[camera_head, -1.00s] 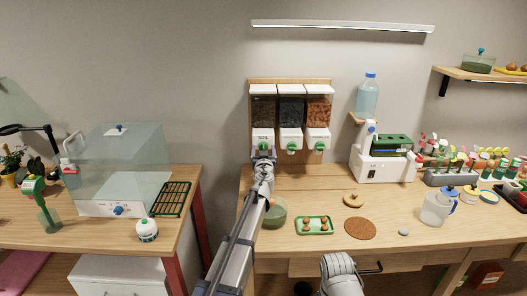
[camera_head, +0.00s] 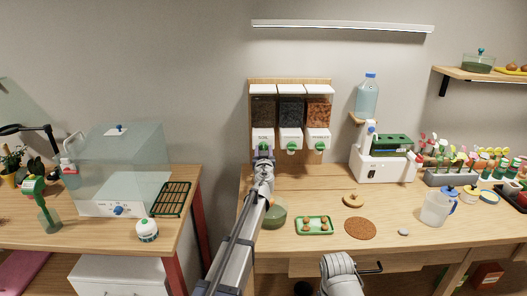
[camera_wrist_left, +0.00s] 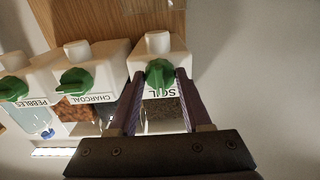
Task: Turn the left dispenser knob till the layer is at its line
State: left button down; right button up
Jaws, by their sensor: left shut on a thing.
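The left dispenser (camera_head: 263,112), marked SOIL, hangs on the wooden wall board and holds dark soil. Its green knob (camera_wrist_left: 159,73) sits between the fingers of my left gripper (camera_wrist_left: 157,80) in the wrist view, and the gripper is shut on it. In the head view my left arm hides most of this knob. A green see-through bowl (camera_head: 276,217) stands on the bench below, partly hidden by my left arm. I cannot make out a layer or a line in it. My right gripper is not in view.
The charcoal (camera_head: 291,112) and pebbles (camera_head: 318,112) dispensers hang close on the right, with green knobs. A green tray (camera_head: 314,225), a brown round mat (camera_head: 360,228) and a white machine (camera_head: 383,165) stand on the bench. A clear jug (camera_head: 435,209) is farther right.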

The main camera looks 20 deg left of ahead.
pick_arm(q)
jog(key=shift+m, duration=0.3)
jog(key=shift+s+m, duration=0.1)
jog(key=shift+m, duration=17.6)
jog(key=shift+c, duration=1.7)
grip_release()
